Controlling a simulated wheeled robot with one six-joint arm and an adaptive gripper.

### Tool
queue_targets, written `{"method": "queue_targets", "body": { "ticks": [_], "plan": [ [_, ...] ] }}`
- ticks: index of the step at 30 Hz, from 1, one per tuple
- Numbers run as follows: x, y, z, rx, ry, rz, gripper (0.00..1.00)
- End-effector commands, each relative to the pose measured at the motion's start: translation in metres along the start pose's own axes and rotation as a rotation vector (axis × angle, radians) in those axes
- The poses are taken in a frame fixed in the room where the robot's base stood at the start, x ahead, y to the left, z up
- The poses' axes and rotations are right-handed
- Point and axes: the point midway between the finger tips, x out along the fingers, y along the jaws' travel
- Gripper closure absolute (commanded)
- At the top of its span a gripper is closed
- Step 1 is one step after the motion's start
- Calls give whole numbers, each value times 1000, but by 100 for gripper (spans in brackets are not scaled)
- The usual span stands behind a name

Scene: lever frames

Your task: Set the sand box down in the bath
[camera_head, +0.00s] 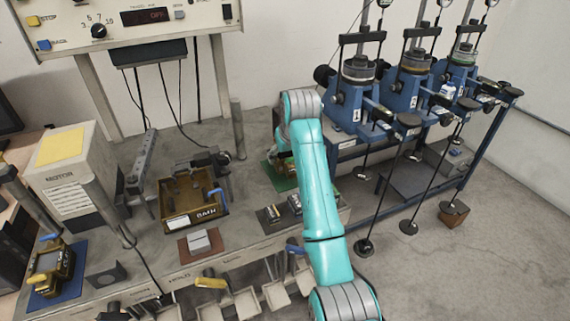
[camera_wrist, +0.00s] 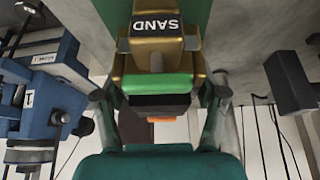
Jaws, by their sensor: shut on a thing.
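The sand box (camera_wrist: 155,50) is a brass-coloured box with a dark "SAND" label, upside down in the wrist view, and a green handle. My gripper (camera_wrist: 158,86) is shut on the sand box at the green handle. In the head view my teal arm hides the gripper and most of the box; a brass part (camera_head: 269,168) shows at its left, over a green mat (camera_head: 283,185). I cannot tell whether the box touches the mat. The bath (camera_head: 178,222) is an open brass-coloured tray labelled "BATH" on the bench, left of my arm, with a blue handle at its right.
Grey blocks (camera_head: 199,241) on a red-brown mat lie in front of the bath. Dark small blocks (camera_head: 272,213) lie between bath and arm. Blue lever frames (camera_head: 350,105) stand right.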

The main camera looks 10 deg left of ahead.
Motion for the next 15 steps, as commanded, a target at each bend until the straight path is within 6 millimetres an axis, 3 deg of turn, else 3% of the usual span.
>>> {"method": "queue_targets", "body": {
  "ticks": [15],
  "plan": [
    [-23,0,-12,0,6,1,79]
  ]
}}
